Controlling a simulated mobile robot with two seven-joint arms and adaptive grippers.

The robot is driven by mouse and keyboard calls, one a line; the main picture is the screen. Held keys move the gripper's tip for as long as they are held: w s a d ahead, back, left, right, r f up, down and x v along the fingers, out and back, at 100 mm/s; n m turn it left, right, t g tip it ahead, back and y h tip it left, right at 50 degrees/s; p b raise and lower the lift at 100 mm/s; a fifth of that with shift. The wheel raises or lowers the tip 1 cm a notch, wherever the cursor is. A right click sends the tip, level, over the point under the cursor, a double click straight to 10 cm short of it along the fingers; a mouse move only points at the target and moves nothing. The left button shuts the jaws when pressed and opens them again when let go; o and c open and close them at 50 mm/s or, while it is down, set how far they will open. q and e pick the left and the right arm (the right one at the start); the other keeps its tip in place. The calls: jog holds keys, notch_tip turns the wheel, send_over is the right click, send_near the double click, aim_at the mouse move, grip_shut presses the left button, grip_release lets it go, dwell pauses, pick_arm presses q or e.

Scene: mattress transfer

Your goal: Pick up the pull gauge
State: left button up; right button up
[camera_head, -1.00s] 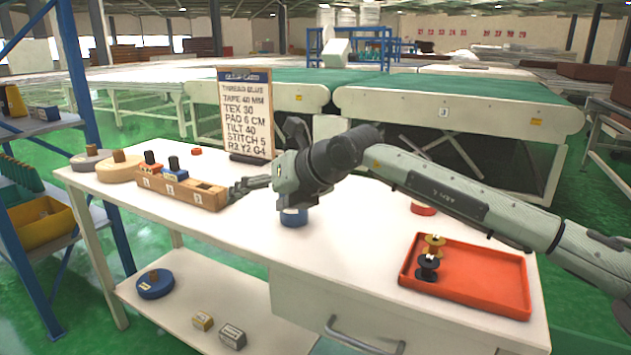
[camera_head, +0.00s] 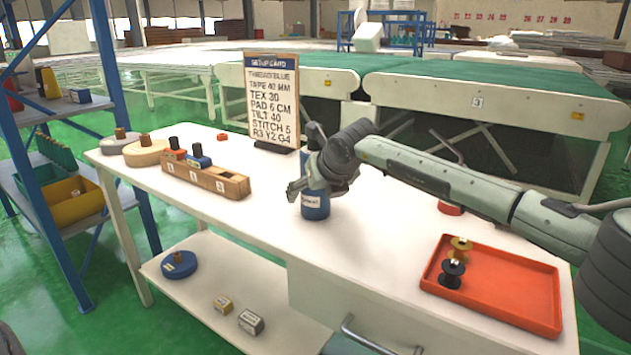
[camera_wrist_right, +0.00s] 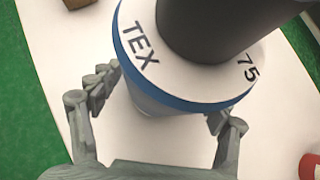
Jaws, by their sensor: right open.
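I cannot tell for sure which object is the pull gauge. A blue cylinder (camera_head: 315,208) with a white label stands on the white table beside my right gripper (camera_head: 308,188), which partly hides it. In the right wrist view an upright item (camera_wrist_right: 190,85) has a white top ring marked "TEX" and "75", a blue rim and a dark column. The fingers of my right gripper (camera_wrist_right: 158,106) are open, one on either side of it. Contact cannot be told. My left gripper is not in view.
A wooden block (camera_head: 205,182) with slots, a setup card (camera_head: 272,100) and round discs (camera_head: 147,152) stand on the table. An orange tray (camera_head: 510,295) holds two spools, with a red item (camera_head: 450,208) behind it. A blue shelf rack (camera_head: 45,165) stands left.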

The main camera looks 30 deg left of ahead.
jog(key=shift+r, duration=0.1)
grip_shut()
dwell(0.5)
jog(key=shift+r, duration=0.1)
